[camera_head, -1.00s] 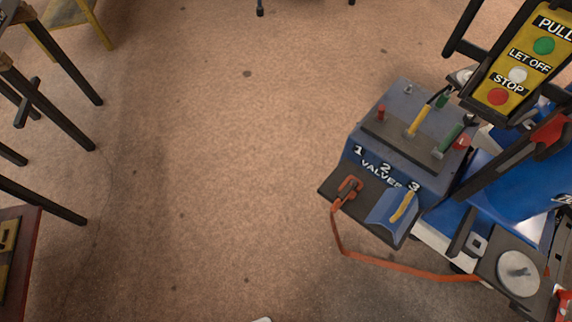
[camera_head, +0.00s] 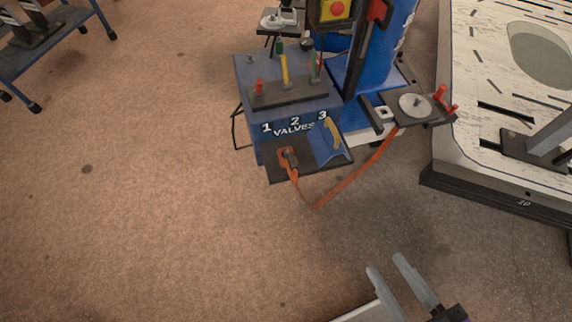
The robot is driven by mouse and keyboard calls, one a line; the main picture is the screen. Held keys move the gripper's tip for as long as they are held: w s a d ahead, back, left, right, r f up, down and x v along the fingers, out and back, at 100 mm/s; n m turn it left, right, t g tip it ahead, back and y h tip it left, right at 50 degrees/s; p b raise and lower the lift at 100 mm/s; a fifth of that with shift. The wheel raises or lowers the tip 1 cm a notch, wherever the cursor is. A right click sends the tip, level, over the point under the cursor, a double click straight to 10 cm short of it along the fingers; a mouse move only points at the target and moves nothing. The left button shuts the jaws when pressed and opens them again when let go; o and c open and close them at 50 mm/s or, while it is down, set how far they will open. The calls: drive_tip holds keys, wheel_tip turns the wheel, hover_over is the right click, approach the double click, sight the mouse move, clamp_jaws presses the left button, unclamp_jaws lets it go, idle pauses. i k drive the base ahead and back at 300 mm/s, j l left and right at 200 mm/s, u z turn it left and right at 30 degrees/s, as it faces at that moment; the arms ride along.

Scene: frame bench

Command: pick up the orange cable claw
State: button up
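The orange cable claw (camera_head: 288,157) lies on a dark shelf (camera_head: 283,174) at the front of the blue valve box. An orange strap or cable (camera_head: 349,180) hangs from it in a loop and runs up to the right, toward a plate with a silver disc. My gripper (camera_head: 386,262) is at the bottom right of the view, with two grey fingers spread apart and nothing between them. It is well below and to the right of the claw and does not touch it.
The blue valve box (camera_head: 245,75) carries red, yellow and green levers. A yellow piece (camera_head: 332,132) rests in a blue holder beside the claw. A large pale slotted bench (camera_head: 470,125) stands on the right. A blue rack (camera_head: 60,45) is at the top left. The floor at left is clear.

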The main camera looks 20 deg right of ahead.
sight(291, 163)
drive_tip(key=i+j+u, duration=0.1)
drive_tip(key=i+u, duration=0.25)
drive_tip(key=i, duration=0.5)
